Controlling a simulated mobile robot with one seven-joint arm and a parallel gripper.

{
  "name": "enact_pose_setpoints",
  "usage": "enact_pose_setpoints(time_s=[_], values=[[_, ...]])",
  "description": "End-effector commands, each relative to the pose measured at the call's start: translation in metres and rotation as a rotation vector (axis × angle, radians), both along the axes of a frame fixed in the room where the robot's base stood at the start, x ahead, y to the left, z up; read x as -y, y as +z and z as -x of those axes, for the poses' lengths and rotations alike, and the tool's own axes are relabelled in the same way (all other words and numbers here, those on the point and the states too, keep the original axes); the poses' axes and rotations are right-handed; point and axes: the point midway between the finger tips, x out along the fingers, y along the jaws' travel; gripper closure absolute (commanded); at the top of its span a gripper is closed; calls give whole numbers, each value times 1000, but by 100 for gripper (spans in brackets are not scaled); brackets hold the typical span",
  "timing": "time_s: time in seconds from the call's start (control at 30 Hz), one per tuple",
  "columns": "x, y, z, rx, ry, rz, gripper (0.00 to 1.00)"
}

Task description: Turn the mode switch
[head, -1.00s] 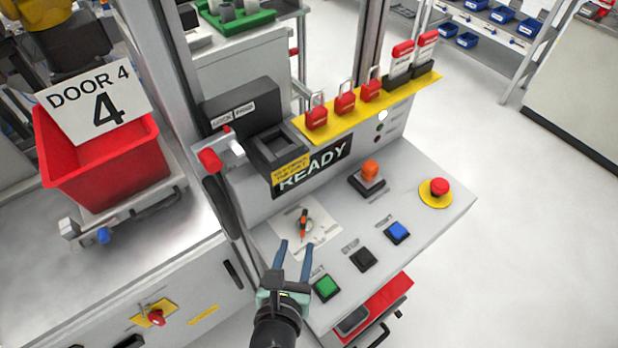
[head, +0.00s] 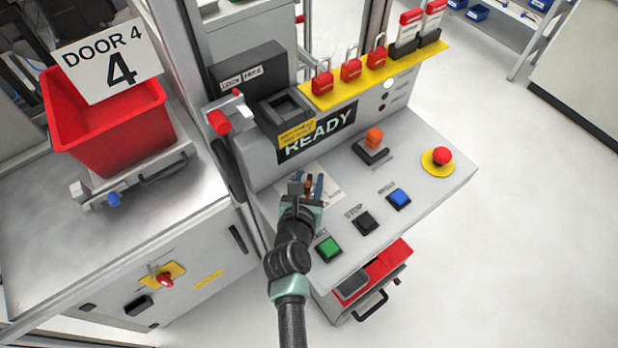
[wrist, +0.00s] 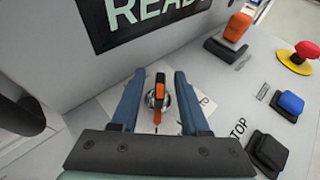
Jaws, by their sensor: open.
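The mode switch (wrist: 158,94) is a small knob with an orange and black pointer on a silver base, set on a white label plate (head: 332,190) of the sloped panel. In the wrist view its pointer runs nearly straight up and down. My gripper (wrist: 159,78) is open, its two blue fingers on either side of the switch with a gap on each side. I cannot tell whether the fingertips touch the panel. In the head view my gripper (head: 307,184) covers most of the switch.
On the same panel are a green button (head: 328,249), a black stop button (head: 367,222), a blue button (head: 398,198), an orange switch (head: 374,139) and a red emergency button (head: 442,156). The READY display (head: 318,134) stands behind. A lever (head: 222,150) rises at the left.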

Motion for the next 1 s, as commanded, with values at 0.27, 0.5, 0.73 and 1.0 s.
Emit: enact_pose_setpoints(time_s=[0.27,0.5,0.73,1.0], values=[[1,-1,-3,0,-1,0,55],[1,-1,-3,0,0,0,84],[0,-1,-3,0,0,0,100],[1,0,-3,-1,5,1,100]])
